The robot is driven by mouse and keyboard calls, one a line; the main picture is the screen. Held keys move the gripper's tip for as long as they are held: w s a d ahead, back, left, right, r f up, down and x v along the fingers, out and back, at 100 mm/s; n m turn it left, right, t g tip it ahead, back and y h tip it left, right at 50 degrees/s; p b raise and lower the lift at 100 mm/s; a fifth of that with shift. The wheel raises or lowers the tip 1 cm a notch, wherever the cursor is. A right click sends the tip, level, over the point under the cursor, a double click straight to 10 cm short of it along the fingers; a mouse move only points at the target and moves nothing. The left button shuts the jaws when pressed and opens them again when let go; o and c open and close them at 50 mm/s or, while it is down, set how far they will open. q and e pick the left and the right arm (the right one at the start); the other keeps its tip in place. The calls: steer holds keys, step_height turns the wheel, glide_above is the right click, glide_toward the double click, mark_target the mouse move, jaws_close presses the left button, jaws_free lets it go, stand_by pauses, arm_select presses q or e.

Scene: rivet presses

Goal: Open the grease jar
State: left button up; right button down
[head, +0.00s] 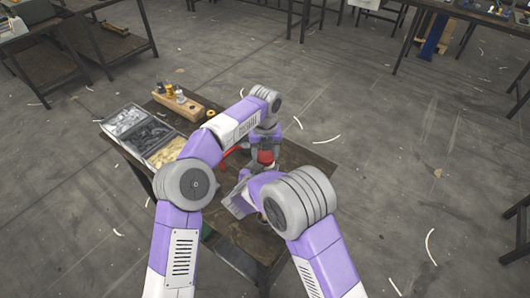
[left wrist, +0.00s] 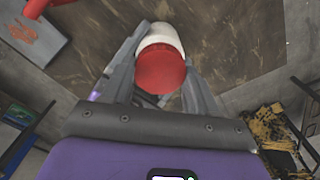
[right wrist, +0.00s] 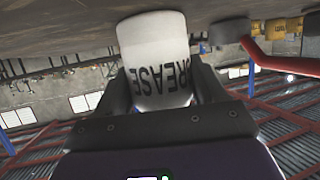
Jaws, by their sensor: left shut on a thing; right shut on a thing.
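The grease jar is a white cylinder with a red lid. In the head view the red lid (head: 265,157) shows between the arms at the table's middle; most of the body is hidden. My left gripper (head: 264,147) comes down from above and is shut on the red lid, which also shows between its fingers in the left wrist view (left wrist: 160,72). The white jar body (left wrist: 162,36) shows beyond the lid, with no clear gap between them. In the right wrist view my right gripper (right wrist: 160,88) is shut on the white jar body (right wrist: 155,50), lettered GREASE.
On the work table (head: 310,165) a grey compartment tray (head: 122,118) of small parts stands at the left. Behind it is a wooden block (head: 188,108) with small bottles. A red handle (right wrist: 275,62) is close to the jar. The table's right part is bare.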

arm_select(q)
steer(key=shift+n, duration=1.7)
steer(key=shift+c, duration=0.2)
steer(key=o, duration=1.2)
steer(key=shift+c, duration=0.2)
